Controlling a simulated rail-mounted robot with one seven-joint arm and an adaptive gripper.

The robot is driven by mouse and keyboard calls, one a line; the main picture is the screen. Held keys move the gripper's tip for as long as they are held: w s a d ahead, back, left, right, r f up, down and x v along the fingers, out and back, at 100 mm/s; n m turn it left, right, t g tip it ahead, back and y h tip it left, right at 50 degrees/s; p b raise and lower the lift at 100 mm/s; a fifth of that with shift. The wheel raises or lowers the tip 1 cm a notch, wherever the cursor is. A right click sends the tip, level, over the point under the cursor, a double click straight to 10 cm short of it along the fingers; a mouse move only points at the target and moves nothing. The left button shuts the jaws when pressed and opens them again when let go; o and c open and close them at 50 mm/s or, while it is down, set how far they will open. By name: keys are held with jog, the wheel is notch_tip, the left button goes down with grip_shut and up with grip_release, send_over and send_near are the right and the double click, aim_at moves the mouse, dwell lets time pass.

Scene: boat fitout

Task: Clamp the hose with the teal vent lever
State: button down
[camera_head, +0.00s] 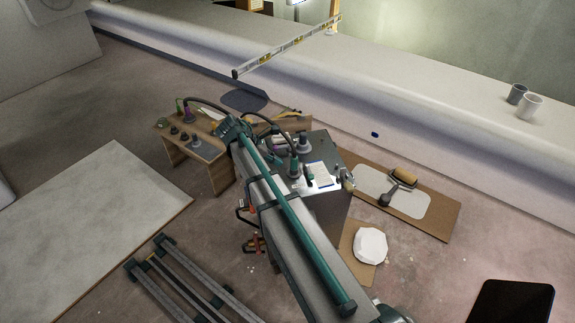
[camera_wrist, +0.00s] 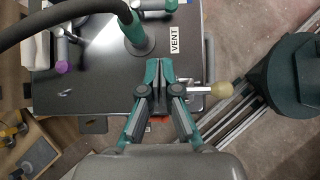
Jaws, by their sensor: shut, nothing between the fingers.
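In the wrist view a dark hose (camera_wrist: 70,18) arches in from the left to a teal fitting (camera_wrist: 134,32) on the dark panel, beside the white VENT label (camera_wrist: 175,40). A short silver lever with teal ends (camera_wrist: 156,5) lies beside that fitting at the top edge. My gripper (camera_wrist: 160,68) is shut and empty, its fingertips just below the fitting in the picture, apart from the lever. In the head view the hose (camera_head: 220,106) runs over the cabinet (camera_head: 338,205); a teal fitting (camera_head: 294,166) stands on its top. My arm hides part of the cabinet there.
A pale ball knob on a metal rod (camera_wrist: 222,90) sticks out right of my fingers. A purple-ended fitting (camera_wrist: 62,66) is at left. A small wooden table (camera_head: 215,170) with dark fittings stands left of the cabinet. Rails (camera_head: 185,285) lie on the floor.

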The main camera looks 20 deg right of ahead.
aim_at(308, 171)
jog(key=x, duration=0.9)
jog(key=d, duration=0.3)
jog(key=shift+s+f+p, duration=0.3)
jog(key=shift+f+p, duration=0.1)
jog(key=shift+d+f, duration=0.15)
jog(key=shift+d, duration=0.35)
jog(key=shift+s+a, duration=0.1)
jog(key=shift+a, duration=0.05)
